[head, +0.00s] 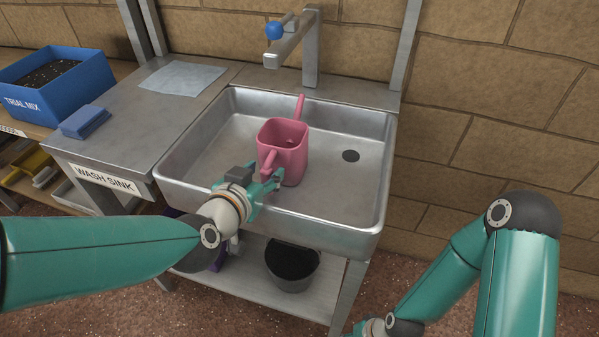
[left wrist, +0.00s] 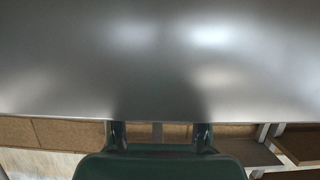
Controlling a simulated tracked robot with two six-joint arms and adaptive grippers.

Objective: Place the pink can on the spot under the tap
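The tap (head: 310,55), with a blue knob, rises behind the sink. My left gripper (head: 268,183) is over the sink's front edge, close to the can's handle; contact is unclear. In the left wrist view its two fingers (left wrist: 160,135) are wide apart, with no pink between them. A grey metal surface fills that view's upper part. My right gripper is out of frame.
The counter left of the sink holds a light blue cloth (head: 182,76) and a blue sponge (head: 84,121). A blue trial mix box (head: 88,82) stands farther left. A dark bucket (head: 292,268) is on the shelf below. The sink's right side is clear.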

